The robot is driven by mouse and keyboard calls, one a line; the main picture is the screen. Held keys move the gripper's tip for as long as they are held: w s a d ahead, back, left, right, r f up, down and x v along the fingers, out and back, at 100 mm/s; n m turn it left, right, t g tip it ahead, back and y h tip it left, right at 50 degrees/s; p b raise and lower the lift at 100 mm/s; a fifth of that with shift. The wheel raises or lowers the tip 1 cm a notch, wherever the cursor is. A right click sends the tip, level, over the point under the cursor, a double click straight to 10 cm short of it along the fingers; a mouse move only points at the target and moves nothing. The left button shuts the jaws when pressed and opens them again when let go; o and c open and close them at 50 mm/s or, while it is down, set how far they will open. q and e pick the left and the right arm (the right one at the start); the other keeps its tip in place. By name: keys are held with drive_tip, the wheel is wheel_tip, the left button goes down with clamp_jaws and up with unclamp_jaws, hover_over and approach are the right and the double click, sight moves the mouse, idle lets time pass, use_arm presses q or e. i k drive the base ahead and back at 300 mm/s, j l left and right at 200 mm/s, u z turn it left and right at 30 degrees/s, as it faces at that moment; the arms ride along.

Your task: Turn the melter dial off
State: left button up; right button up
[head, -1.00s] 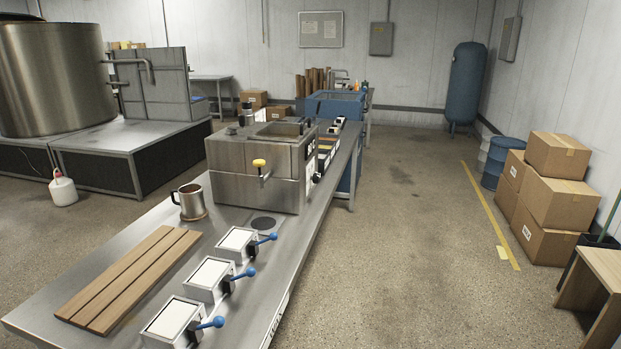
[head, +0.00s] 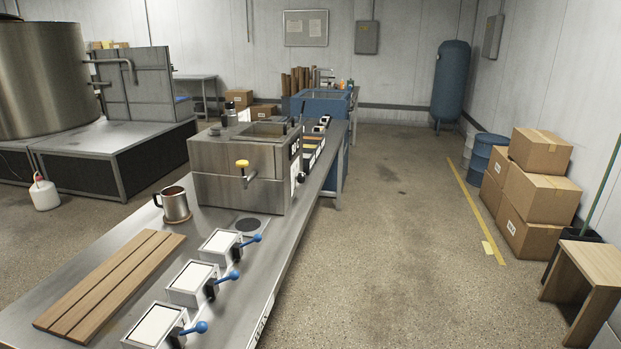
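The melter, a steel box (head: 236,176) with an open-topped well, stands on the long steel bench (head: 254,262). A yellow-handled lever (head: 243,165) sticks out of its front. Its right side carries dark and white panels and a small dark knob (head: 301,177), which may be the dial. That side is seen at a steep angle, so I cannot read any setting. Neither of my grippers is in view.
A steel mug (head: 175,205), a slatted wooden board (head: 112,283) and several blue-handled blocks (head: 192,284) occupy the near bench. Open floor (head: 390,240) lies right of the bench. Stacked cartons (head: 528,190) and a wooden stool (head: 590,270) stand farther right.

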sight(301, 177)
drive_tip(key=i+l+z, duration=0.3)
drive_tip(key=i, duration=0.15)
drive_tip(key=i+l+z, duration=0.15)
drive_tip(key=i+z, duration=0.15)
drive_tip(key=i, duration=0.15)
drive_tip(key=i+z, duration=0.3)
drive_tip(key=i, duration=0.2)
drive_tip(key=i+l+u, duration=0.15)
drive_tip(key=i+u, duration=0.15)
drive_tip(key=i, duration=0.25)
drive_tip(key=i+l+u, duration=0.35)
drive_tip(key=i, duration=0.2)
drive_tip(key=i+l+u, duration=0.3)
drive_tip(key=i, duration=0.2)
